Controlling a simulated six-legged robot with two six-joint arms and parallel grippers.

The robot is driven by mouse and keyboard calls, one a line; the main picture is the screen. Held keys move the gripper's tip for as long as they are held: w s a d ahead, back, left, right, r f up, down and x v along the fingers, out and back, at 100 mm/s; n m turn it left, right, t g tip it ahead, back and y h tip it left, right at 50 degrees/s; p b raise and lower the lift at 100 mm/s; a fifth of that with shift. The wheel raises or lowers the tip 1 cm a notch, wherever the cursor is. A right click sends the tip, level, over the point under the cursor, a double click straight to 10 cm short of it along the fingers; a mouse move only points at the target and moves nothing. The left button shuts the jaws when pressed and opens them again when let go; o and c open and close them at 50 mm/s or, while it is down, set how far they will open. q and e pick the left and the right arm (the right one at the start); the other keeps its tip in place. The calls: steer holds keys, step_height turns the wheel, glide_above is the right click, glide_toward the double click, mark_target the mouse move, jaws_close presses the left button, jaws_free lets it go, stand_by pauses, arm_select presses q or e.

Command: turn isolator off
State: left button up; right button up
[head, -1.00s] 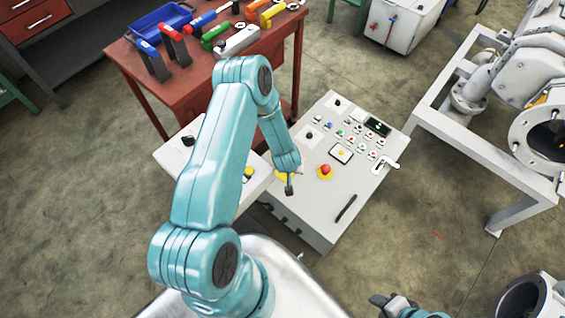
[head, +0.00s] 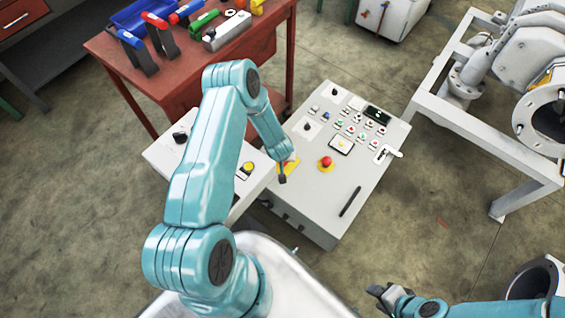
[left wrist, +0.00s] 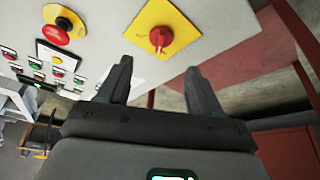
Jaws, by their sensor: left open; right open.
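The isolator is a red rotary knob on a yellow plate (left wrist: 161,38), on the pale control panel. In the head view its yellow plate (head: 292,168) shows just beyond the left gripper, partly hidden by it. My left gripper (head: 283,179) hangs over the panel's left side. In the left wrist view my left gripper (left wrist: 158,78) is open and empty, its fingers pointing toward the panel. The knob appears beyond and between the fingertips, apart from them. My right gripper (head: 383,296) is open and empty at the bottom of the head view, over the floor side.
A red mushroom button (head: 326,162) sits right of the isolator; it also shows in the left wrist view (left wrist: 62,25). Several small buttons and a display (head: 377,114) lie farther back. A red tool table (head: 175,75) stands behind left, white-framed machinery (head: 440,112) at right.

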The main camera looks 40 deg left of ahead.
arm_select(q)
steer(key=b+x, duration=0.5)
steer(key=x, duration=0.4)
steer(key=shift+r, duration=0.1)
